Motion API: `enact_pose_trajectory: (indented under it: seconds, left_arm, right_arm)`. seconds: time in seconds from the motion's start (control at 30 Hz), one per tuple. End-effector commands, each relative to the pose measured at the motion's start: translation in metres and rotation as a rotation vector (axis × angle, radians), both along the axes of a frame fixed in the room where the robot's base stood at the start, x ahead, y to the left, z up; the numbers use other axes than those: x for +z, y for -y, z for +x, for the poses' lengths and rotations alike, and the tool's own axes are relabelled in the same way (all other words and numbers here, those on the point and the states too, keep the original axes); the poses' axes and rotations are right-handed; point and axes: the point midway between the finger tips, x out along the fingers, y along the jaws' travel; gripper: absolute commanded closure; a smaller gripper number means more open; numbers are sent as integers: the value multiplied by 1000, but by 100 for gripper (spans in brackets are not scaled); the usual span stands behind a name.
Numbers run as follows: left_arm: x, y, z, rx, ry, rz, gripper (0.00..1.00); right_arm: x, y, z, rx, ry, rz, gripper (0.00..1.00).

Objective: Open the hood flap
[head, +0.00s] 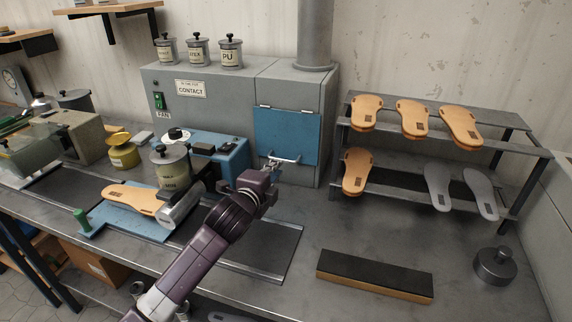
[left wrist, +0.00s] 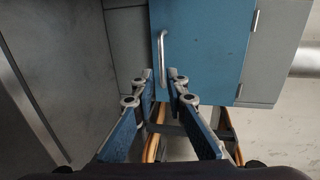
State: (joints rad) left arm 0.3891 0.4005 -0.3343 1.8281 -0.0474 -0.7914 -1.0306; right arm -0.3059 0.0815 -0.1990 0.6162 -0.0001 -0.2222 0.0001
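The hood flap (head: 285,132) is a blue panel on the front of the grey hood, hinged along its top edge. It looks shut, flat against the hood face. Its bar handle (head: 290,160) runs across near the lower edge. In the left wrist view the flap (left wrist: 205,45) fills the upper middle, with its handle (left wrist: 162,50) at its left side. My left gripper (head: 273,168) is at the handle's left end. In the wrist view its fingertips (left wrist: 162,78) are apart, with one end of the handle between them. Contact is not clear. My right gripper is not in view.
A grey rack (head: 400,137) with sandal soles stands right of the hood. A dark block (head: 374,275) and a round metal weight (head: 494,265) lie on the bench. A blue machine (head: 225,160) and a labelled can (head: 172,167) stand left of the gripper.

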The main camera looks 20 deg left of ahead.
Motion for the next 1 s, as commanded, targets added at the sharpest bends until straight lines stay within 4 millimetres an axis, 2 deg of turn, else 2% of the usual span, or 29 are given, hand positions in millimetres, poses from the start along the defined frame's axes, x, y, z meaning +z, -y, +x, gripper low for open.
enact_pose_trajectory:
  seconds: [0.17, 0.53, 0.73, 1.0]
  left_arm:
    - [-2, 1, 18, 1, 0, -1, 87]
    - [-12, 3, 64, -1, 1, -2, 87]
    - [-15, 3, 73, -1, 1, -1, 87]
    - [-15, 3, 74, -1, 1, 0, 87]
  right_arm:
    - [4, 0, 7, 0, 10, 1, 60]
    - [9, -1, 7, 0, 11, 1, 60]
    - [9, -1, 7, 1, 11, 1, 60]
    - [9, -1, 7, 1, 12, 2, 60]
